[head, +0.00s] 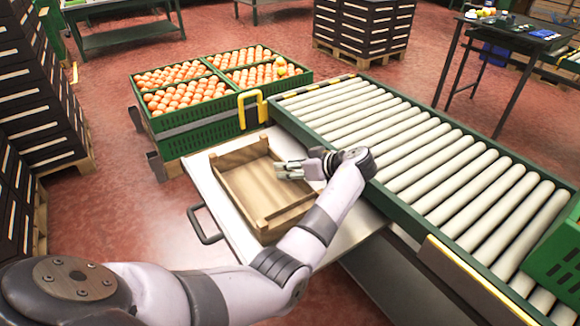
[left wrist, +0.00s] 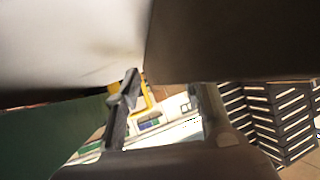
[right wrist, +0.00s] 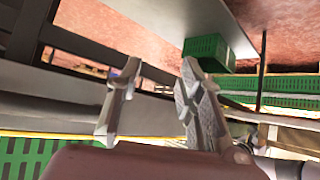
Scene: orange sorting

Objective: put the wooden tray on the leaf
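The wooden tray (head: 240,187) is a shallow brown box. It appears to lie flat and empty on the pale leaf (head: 338,238) beside the conveyor. My left gripper (head: 280,170) is at the tray's right side, its fingers pointing left across that side; I cannot tell whether they touch it. Its fingers stand apart with nothing visible between them in the left wrist view (left wrist: 165,112). A dark brown surface fills the upper right there; I cannot tell what it is. My right gripper (right wrist: 155,100) is open and empty in the right wrist view, and out of the head view.
The roller conveyor (head: 430,160) runs along the leaf's right side. Green crates (head: 205,138) of oranges stand beyond the tray, near a yellow bracket (head: 252,108). A dark handle (head: 205,225) sticks out at the leaf's left edge. Dark crate stacks stand at the far left.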

